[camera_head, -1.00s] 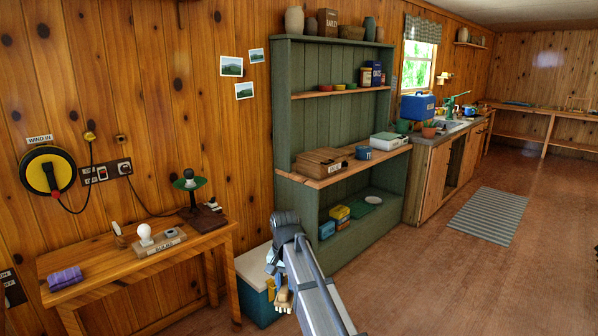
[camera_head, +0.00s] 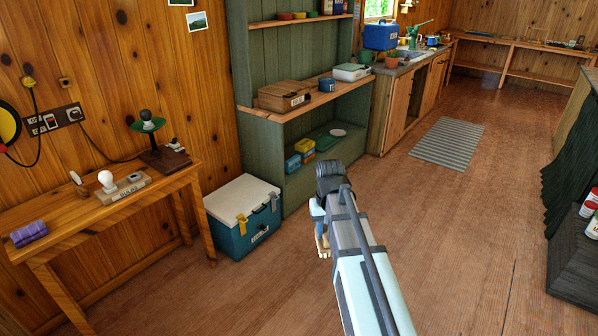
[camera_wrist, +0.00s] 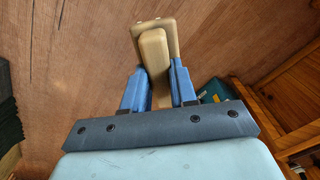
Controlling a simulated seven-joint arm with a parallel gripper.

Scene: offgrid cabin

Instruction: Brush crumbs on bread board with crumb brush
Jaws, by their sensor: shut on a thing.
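My gripper (camera_wrist: 158,84) has its two blue fingers closed on a tan, block-shaped piece (camera_wrist: 156,50). This looks like the wooden handle of the crumb brush; no bristles can be made out. In the head view my gripper (camera_head: 321,228) hangs over open floor, right of the cooler, with a bit of the tan piece showing below it. My arm hides part of the grip. I cannot pick out a bread board or any crumbs in either view.
A wooden table (camera_head: 60,232) with a purple cloth (camera_head: 29,234) stands at left. A teal cooler (camera_head: 244,216) sits beside a green shelf unit (camera_head: 246,75) holding a wooden box (camera_head: 284,97). A sink counter (camera_head: 397,80) is farther back. Floor at right is clear up to a dark stove-like block (camera_head: 580,262).

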